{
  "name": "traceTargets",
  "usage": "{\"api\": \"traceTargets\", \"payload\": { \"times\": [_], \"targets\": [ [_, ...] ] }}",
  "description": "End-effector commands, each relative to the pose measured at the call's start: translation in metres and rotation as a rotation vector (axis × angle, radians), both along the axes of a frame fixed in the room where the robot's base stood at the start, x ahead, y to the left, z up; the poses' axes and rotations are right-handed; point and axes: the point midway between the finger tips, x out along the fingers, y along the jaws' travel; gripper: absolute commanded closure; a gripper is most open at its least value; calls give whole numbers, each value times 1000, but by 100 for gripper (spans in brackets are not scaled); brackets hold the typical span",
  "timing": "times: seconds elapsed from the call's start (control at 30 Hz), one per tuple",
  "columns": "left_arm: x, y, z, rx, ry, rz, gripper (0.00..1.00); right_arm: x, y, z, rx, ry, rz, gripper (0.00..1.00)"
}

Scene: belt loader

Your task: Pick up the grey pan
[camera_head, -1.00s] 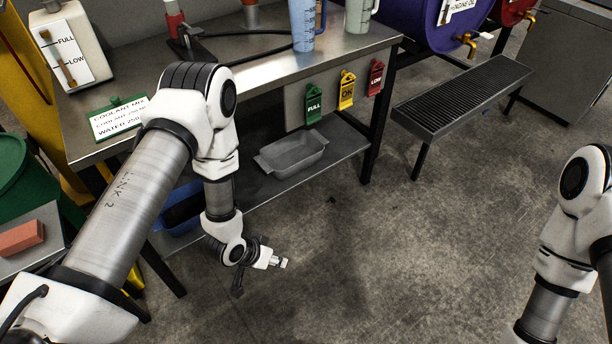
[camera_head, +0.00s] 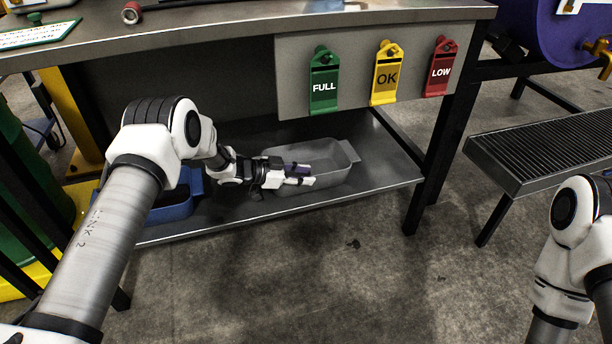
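The grey pan (camera_head: 335,172) is a shallow open tray with a tab handle on its right end, resting on the lower shelf under the bench. My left gripper (camera_head: 305,174) reaches in from the left, with its fingers in front of the pan's left and middle part. The two fingers point right and show a gap between them, with nothing seen held. The pan's left end is partly hidden behind the gripper, and I cannot tell whether they touch. My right arm shows at the right edge, but its gripper is out of frame.
A blue pan (camera_head: 178,208) sits left of the grey pan on the lower shelf (camera_head: 395,172). The bench top (camera_head: 230,35) and a panel with FULL, OK and LOW tags (camera_head: 384,75) overhang the shelf. A bench leg (camera_head: 437,160) and a grated stand (camera_head: 550,145) are to the right.

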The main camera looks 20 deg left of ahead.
Motion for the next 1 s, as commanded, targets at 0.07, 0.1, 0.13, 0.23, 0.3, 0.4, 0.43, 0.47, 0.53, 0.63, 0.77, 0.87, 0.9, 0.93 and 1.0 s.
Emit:
{"api": "traceTargets", "payload": {
  "times": [0.07, 0.1, 0.13, 0.23, 0.3, 0.4, 0.43, 0.47, 0.53, 0.63, 0.77, 0.87, 0.9, 0.93, 1.0],
  "targets": [
    [8, -13, -16, 1, -3, -3, 67, 0, 0, -20, 0, 0, -1, 60],
    [12, -18, -17, 0, -2, -2, 67, 0, 0, -23, 0, 0, -2, 60],
    [14, -20, -17, 0, -2, -1, 67, 0, 0, -24, 0, -1, -2, 60],
    [17, -23, -15, -1, -1, 0, 67, 1, 0, -23, 0, -2, -3, 60],
    [17, -23, -14, 0, 0, 1, 67, 1, 0, -21, 0, -2, -3, 60],
    [16, -23, -14, -1, 1, 0, 81, 1, 0, -21, 0, -2, -3, 60],
    [16, -23, -14, -1, 1, 0, 92, 1, 0, -21, 0, -2, -3, 60],
    [16, -23, -14, 0, 0, 1, 100, 1, 0, -21, 0, -2, -3, 60],
    [16, -23, -14, -1, 1, 0, 100, 1, 0, -21, 0, -2, -3, 60],
    [16, -23, -14, 0, 0, 1, 100, 1, 0, -21, 0, -2, -3, 60],
    [17, -23, -13, -1, -2, 0, 100, 1, 0, -21, 0, -2, -3, 60],
    [17, -23, -13, -2, -2, 1, 100, 1, 0, -21, 0, -2, -3, 60],
    [17, -23, -12, -2, -2, 1, 100, 1, 0, -20, 0, -2, -3, 60],
    [17, -23, -10, -2, -2, 1, 100, 1, 0, -19, 0, -2, -3, 60],
    [17, -23, -5, -2, -2, 1, 100, 0, 0, -15, 0, -1, -3, 60]
  ]
}}
